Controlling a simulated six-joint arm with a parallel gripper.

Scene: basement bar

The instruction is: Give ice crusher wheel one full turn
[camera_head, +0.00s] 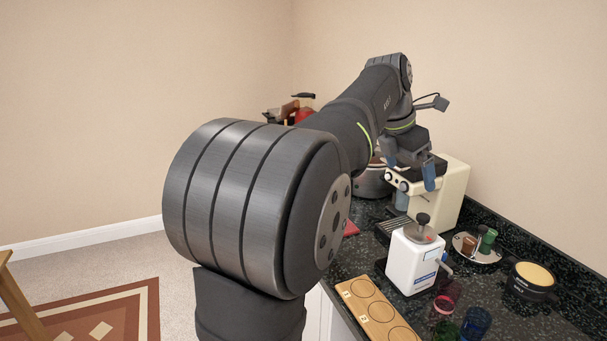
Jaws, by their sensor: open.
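The ice crusher (412,262) appears to be the white box-shaped machine on the dark counter, with a black knob (423,218) on its lid. A small grey crank or handle (446,268) shows at its right side; a full wheel cannot be made out. My gripper (415,187) is open and empty, with blue fingertips pointing down. It is in the air above and behind the white machine, in front of the cream appliance, and apart from the crank.
A cream coffee machine (453,190) stands behind. A wooden board with round recesses (376,314) lies at the front left. Coloured glasses (474,323) stand at the front right. A round tray (480,257) and a black tub (531,279) are to the right.

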